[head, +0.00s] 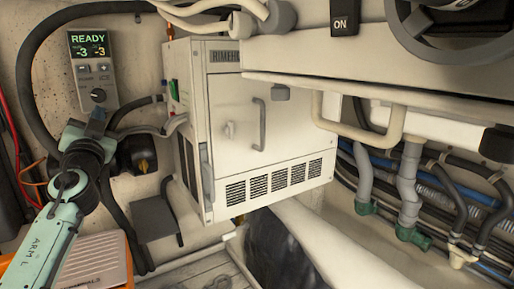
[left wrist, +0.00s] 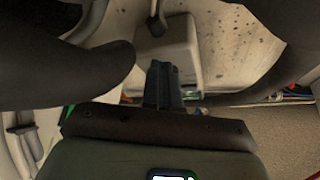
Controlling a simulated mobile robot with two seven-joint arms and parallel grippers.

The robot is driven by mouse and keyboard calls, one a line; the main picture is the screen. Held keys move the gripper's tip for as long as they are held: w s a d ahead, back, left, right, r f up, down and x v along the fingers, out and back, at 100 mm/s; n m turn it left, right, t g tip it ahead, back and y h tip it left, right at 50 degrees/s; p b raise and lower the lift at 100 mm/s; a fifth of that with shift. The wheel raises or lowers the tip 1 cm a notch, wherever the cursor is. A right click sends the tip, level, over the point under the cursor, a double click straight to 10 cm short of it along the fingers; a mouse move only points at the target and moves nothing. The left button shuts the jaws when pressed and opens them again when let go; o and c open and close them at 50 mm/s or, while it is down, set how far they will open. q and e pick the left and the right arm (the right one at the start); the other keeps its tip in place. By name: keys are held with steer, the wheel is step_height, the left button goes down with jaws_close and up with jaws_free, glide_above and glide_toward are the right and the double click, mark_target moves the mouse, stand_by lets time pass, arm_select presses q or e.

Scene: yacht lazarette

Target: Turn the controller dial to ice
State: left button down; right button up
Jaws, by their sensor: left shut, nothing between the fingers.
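The controller (head: 94,70) is a grey panel on the left wall. Its lit screen (head: 89,46) reads READY, with a green -3 and a yellow -3. The round dark dial (head: 98,95) sits low on the panel; its pointer setting is too small to read. My left gripper (head: 96,118) is shut and empty just below the dial; I cannot tell whether its tips touch the panel. In the left wrist view its dark fingers (left wrist: 162,82) are together, in front of a pale grey box I cannot identify for sure. My right gripper is not in view.
A white cabinet (head: 262,120) with a handle and vents stands right of the controller. Black hoses (head: 33,75) loop around the panel and pass by the gripper. An orange-edged case (head: 95,262) lies at lower left. Pipes and cables run along the right wall.

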arm_select(q)
steer(key=shift+s+a+r, duration=0.1)
steer(key=shift+s+a, duration=0.05)
steer(key=shift+a, duration=0.15)
stand_by(0.4)
steer(key=shift+s+a+r, duration=0.35)
steer(key=shift+a+r, duration=0.05)
steer(key=shift+a, duration=0.15)
